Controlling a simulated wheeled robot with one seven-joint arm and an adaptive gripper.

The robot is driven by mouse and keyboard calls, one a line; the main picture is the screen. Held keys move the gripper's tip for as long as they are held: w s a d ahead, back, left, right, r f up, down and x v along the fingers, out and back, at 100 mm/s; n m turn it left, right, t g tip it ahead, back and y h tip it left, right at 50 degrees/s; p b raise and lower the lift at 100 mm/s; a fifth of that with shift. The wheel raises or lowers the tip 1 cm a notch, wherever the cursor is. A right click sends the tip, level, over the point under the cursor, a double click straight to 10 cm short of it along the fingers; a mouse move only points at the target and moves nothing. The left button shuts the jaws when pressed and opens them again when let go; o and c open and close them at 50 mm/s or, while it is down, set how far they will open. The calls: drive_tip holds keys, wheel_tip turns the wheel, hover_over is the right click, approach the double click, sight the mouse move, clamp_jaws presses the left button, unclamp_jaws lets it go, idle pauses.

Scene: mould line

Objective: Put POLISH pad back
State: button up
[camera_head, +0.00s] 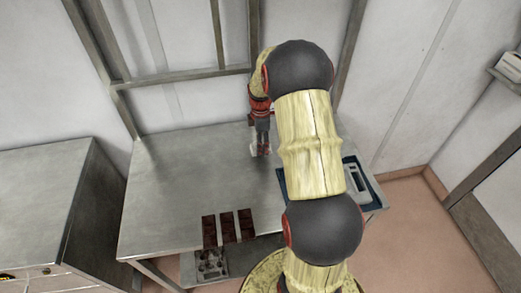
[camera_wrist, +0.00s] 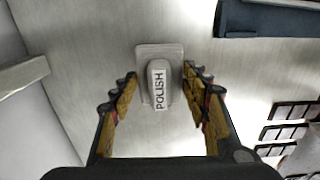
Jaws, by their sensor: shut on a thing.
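The POLISH pad (camera_wrist: 144,58) has a pale grey base and a raised white grip with a label reading POLISH. In the wrist view it lies between the two fingers of my gripper (camera_wrist: 160,80), which is shut on it. In the head view my gripper (camera_head: 262,150) is low over the back of the metal table (camera_head: 185,170), with a bit of the pale pad (camera_head: 253,150) showing at its left. I cannot tell whether the pad touches the tabletop.
A blue tray (camera_head: 376,190) holding a grey item (camera_head: 355,180) sits at the table's right, partly hidden by my arm. It shows in the wrist view (camera_wrist: 265,18). Several dark brown moulds (camera_head: 228,225) line the front edge. The table's left is clear. A metal cabinet (camera_head: 45,200) stands left.

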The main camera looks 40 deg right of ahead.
drive_tip(key=shift+w+f, duration=0.1)
drive_tip(key=shift+f, duration=1.45)
drive_tip(key=shift+f, duration=0.2)
drive_tip(key=o, duration=1)
drive_tip(key=shift+o, duration=0.2)
